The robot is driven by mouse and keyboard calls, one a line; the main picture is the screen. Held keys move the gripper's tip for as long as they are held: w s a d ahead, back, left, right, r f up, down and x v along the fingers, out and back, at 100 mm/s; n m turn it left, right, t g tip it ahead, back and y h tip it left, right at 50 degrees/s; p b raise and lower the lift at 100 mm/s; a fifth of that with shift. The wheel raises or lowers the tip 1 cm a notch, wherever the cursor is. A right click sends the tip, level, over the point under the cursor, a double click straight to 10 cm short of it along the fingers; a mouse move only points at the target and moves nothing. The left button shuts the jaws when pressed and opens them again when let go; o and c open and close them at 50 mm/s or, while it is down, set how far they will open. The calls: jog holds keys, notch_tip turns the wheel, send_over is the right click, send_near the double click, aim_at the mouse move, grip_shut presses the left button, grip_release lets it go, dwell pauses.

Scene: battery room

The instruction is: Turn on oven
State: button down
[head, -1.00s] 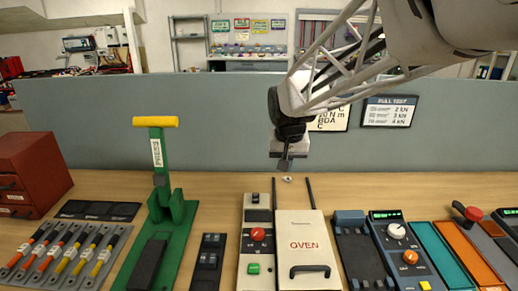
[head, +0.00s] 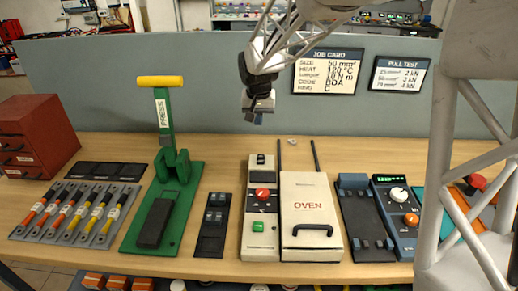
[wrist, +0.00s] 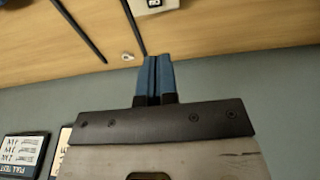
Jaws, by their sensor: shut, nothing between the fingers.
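The oven (head: 308,190) is a cream box on the bench, with OVEN in red on its lid and a black handle (head: 312,230) at its front. Its control panel (head: 259,240) stands to its left, with a red knob (head: 262,194), a green button (head: 258,227) and a black switch (head: 261,160) at the top. My gripper (head: 258,119) is shut and empty, in the air above and behind the panel. In the wrist view its blue fingers (wrist: 153,80) are together, with bench and grey divider behind them.
A green press (head: 163,200) with a yellow handle and a dark switch block (head: 214,225) stand left of the panel. Blue-grey devices (head: 366,220) stand right of the oven. A grey divider (head: 130,90) runs behind the bench.

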aim_at(261, 160)
jog(key=shift+f, duration=0.15)
jog(key=f, duration=0.4)
jog(key=w+f, duration=0.1)
jog(key=f, duration=0.4)
jog(key=w+f, duration=0.1)
jog(key=f, duration=0.3)
jog(key=shift+w+f, duration=0.1)
jog(key=shift+f, duration=0.15)
jog(key=shift+f, duration=0.15)
